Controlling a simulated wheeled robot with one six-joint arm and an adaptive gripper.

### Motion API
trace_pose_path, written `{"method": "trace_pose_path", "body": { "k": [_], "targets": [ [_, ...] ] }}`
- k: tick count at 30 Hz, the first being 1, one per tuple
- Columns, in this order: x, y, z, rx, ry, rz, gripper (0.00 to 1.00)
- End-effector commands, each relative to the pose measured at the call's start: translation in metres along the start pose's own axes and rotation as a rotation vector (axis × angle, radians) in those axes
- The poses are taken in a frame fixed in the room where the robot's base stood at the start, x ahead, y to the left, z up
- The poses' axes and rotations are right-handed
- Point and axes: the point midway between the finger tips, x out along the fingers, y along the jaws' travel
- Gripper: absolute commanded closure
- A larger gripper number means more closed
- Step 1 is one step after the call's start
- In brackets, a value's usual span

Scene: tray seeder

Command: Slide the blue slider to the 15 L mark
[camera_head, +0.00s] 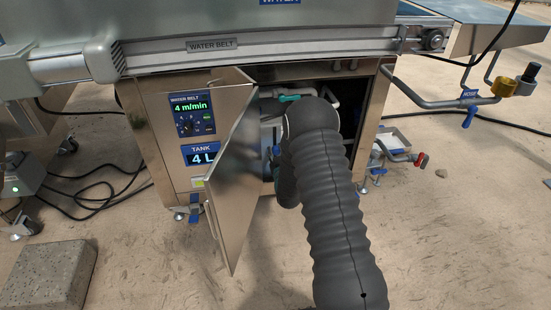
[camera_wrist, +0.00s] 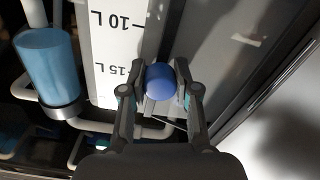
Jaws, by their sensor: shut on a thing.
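In the wrist view, the blue slider (camera_wrist: 160,82) is a round blue knob on the right side of a white scale (camera_wrist: 105,45). The scale carries the marks 10 L and 15 L. The knob is close to the level of the 15 L mark (camera_wrist: 112,68), a little nearer my gripper in the picture. My gripper (camera_wrist: 161,70) is shut on the knob, with one finger on each side. In the head view, my arm reaches into the open cabinet and hides the slider and my gripper.
The cabinet door (camera_head: 235,185) stands open left of my arm. A tank display (camera_head: 202,156) reads 4 L. A metal wall lies close on the right. A concrete block (camera_head: 50,275) sits on the sand.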

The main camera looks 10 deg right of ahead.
Motion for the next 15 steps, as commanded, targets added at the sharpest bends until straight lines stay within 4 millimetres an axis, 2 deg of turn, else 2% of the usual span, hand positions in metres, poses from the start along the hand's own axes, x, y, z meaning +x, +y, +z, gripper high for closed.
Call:
{"method": "trace_pose_path", "body": {
  "k": [3,14,15],
  "targets": [
    [0.0003,0.0021,-0.0132,-0.001,0.004,-0.004,1.00],
    [0.0001,0.0039,-0.0157,-0.002,0.002,-0.003,1.00],
    [0.0001,0.0039,-0.0156,-0.002,0.002,-0.003,0.65]
  ]
}}
